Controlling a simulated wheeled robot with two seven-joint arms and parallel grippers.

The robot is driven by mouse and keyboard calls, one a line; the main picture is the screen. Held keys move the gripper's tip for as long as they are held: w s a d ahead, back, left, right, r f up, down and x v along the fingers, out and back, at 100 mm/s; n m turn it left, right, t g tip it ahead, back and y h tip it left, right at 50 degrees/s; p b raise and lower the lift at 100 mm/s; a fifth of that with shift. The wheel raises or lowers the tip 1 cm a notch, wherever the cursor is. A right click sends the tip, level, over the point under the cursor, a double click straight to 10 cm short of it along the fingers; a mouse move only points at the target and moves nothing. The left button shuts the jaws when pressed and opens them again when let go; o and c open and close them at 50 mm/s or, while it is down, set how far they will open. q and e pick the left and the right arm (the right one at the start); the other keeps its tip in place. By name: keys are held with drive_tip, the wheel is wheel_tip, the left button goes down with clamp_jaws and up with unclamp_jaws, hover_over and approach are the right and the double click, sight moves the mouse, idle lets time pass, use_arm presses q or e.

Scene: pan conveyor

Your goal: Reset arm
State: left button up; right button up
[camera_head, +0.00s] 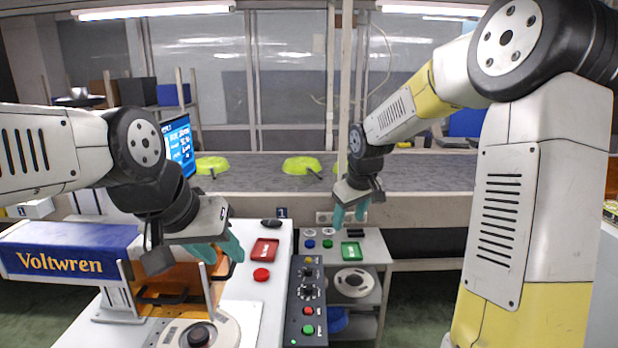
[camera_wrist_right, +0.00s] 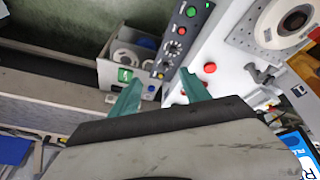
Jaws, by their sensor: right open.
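My right gripper (camera_head: 349,212) hangs over the small shelf with the red and green trays' side, its teal fingers apart and empty. In the right wrist view its two fingers (camera_wrist_right: 160,95) are spread with nothing between them. My left gripper (camera_head: 221,252) is above the white table at the left, near the orange part of the Voltwren machine. Its teal fingers look apart, and I see nothing held between them.
Green pans (camera_head: 301,165) lie on the grey conveyor (camera_head: 260,184) behind. A red tray (camera_head: 265,250) and red button (camera_head: 261,274) are on the white table. A control panel (camera_head: 307,310) stands beside a shelf with a green tray (camera_head: 351,251). The Voltwren machine (camera_head: 60,262) is at left.

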drive_tip(key=s+d+r+m+t, duration=0.1)
drive_tip(key=s+d+r+m, duration=0.1)
drive_tip(key=s, duration=1.1)
drive_tip(key=s+d+r+m+t+y, duration=0.1)
drive_tip(key=s+r+m, duration=0.2)
drive_tip(key=s, duration=1.1)
wheel_tip(320, 180, up, 3)
drive_tip(key=shift+s+d+r+m, duration=0.15)
drive_tip(key=shift+d+r+m, duration=0.05)
drive_tip(key=shift+d+m, duration=0.2)
